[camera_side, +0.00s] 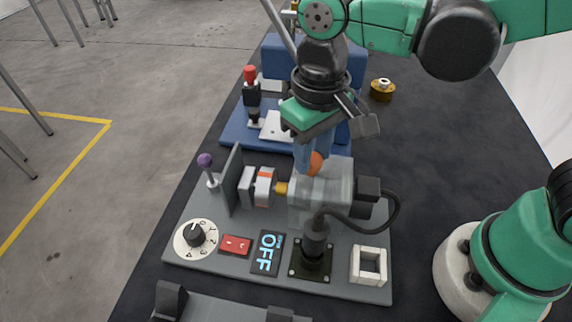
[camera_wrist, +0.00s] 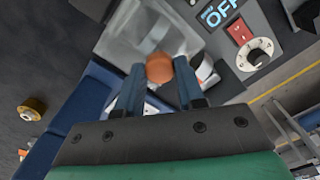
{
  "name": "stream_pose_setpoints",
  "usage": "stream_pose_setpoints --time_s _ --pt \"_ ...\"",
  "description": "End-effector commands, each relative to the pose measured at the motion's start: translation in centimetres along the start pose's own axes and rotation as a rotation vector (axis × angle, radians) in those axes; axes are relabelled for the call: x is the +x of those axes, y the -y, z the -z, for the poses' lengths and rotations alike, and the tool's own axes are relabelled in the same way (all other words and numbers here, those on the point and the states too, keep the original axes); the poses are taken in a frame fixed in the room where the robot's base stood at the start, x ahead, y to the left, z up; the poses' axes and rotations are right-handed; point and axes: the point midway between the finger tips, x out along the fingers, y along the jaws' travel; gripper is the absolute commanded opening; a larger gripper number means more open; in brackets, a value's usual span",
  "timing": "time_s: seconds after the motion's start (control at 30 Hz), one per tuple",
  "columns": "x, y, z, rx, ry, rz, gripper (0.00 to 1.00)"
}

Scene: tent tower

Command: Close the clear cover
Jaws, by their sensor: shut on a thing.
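The clear cover (camera_side: 336,190) is a see-through box on the grey panel in the side view, left of a black block. It also shows in the wrist view (camera_wrist: 135,35). An orange ball-shaped knob (camera_side: 315,162) sits at the cover's upper left side. My gripper (camera_side: 308,165) points down with its blue fingers around the orange knob. In the wrist view the gripper (camera_wrist: 158,80) has one finger on each side of the knob (camera_wrist: 159,67), shut on it. I cannot tell how far the cover is swung, since the fingers hide part of it.
The grey panel (camera_side: 215,255) carries a dial (camera_side: 194,238), a red switch (camera_side: 236,244), an OFF display (camera_side: 267,252), a black connector with a cable (camera_side: 314,250) and a purple-knobbed lever (camera_side: 206,164). A blue fixture (camera_side: 238,130) stands behind. A brass piece (camera_side: 382,90) lies on the dark table.

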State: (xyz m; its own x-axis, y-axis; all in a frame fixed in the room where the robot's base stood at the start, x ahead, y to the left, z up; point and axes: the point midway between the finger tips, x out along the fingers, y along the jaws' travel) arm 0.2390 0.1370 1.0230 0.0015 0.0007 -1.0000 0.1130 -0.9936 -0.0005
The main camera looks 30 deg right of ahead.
Motion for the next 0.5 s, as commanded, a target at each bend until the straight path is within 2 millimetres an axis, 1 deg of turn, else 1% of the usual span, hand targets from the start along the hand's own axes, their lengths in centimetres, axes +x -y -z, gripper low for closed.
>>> stream_pose_setpoints --time_s 0.17,0.27,0.5 --pt "-0.1 0.5 0.6 -0.001 0.002 0.001 0.0" --pt "-0.1 1.4 1.8 -0.002 0.002 0.001 0.0" --pt "-0.1 4.2 5.3 -0.001 0.002 0.0 0.0"
